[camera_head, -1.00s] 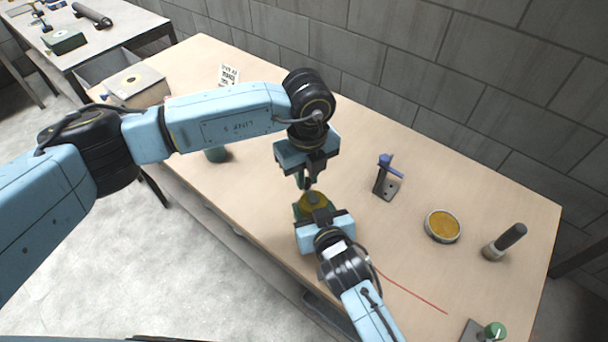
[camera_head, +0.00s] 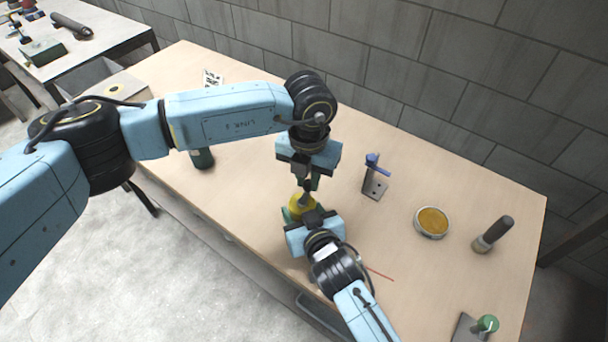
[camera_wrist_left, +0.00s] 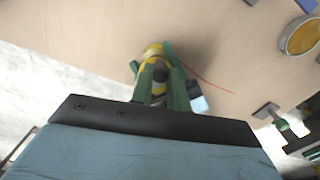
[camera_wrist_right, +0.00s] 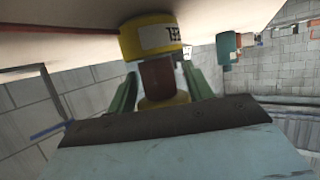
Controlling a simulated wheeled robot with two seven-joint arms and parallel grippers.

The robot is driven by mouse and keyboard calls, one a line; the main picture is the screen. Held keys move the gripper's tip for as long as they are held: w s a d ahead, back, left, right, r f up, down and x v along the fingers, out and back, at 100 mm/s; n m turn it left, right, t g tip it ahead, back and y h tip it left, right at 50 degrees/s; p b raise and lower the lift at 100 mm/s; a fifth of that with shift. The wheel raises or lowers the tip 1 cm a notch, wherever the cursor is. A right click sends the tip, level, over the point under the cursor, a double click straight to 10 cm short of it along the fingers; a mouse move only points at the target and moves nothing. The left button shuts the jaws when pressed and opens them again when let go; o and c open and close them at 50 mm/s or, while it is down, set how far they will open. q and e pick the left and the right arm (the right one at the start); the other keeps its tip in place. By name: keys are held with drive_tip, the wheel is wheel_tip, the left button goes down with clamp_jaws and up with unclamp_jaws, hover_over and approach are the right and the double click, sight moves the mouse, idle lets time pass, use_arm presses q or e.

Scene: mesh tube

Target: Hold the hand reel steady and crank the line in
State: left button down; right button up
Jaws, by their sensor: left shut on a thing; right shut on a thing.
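The hand reel (camera_head: 295,207) is yellow, low over the middle of the table. In the right wrist view its yellow drum (camera_wrist_right: 150,38) bears a white label. My left gripper (camera_head: 306,187) is above it, shut on a small dark crank knob (camera_wrist_left: 160,75). My right gripper (camera_head: 311,218) comes from the front, shut on the reel's brown handle (camera_wrist_right: 157,78). The red line (camera_head: 380,273) lies on the table, running right from under my right wrist; it also shows in the left wrist view (camera_wrist_left: 215,83). Much of the reel is hidden by my grippers.
A metal stand with a blue top (camera_head: 374,178), a round dish of yellow stuff (camera_head: 432,222), a dark-handled cylinder (camera_head: 493,234) and a green-knobbed plate (camera_head: 487,324) stand right. A dark green cylinder (camera_head: 202,158) stands left. Table (camera_head: 340,130) behind my grippers is clear.

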use_arm(q)
drive_tip(key=shift+s+d+m, duration=0.3)
drive_tip(key=shift+s+m, duration=0.2)
drive_tip(key=shift+m, duration=1.85)
drive_tip(key=shift+s+d+m, duration=0.25)
drive_tip(key=shift+s+m, duration=0.2)
drive_tip(key=shift+m, duration=1.95)
drive_tip(key=shift+s+d+m, duration=0.3)
drive_tip(key=shift+s+m, duration=0.2)
drive_tip(key=shift+m, duration=1.85)
drive_tip(key=c, duration=1.4)
unclamp_jaws()
drive_tip(key=shift+c, duration=0.2)
drive_tip(key=shift+o, duration=0.5)
drive_tip(key=shift+s, duration=0.1)
drive_tip(key=shift+d+r, duration=0.1)
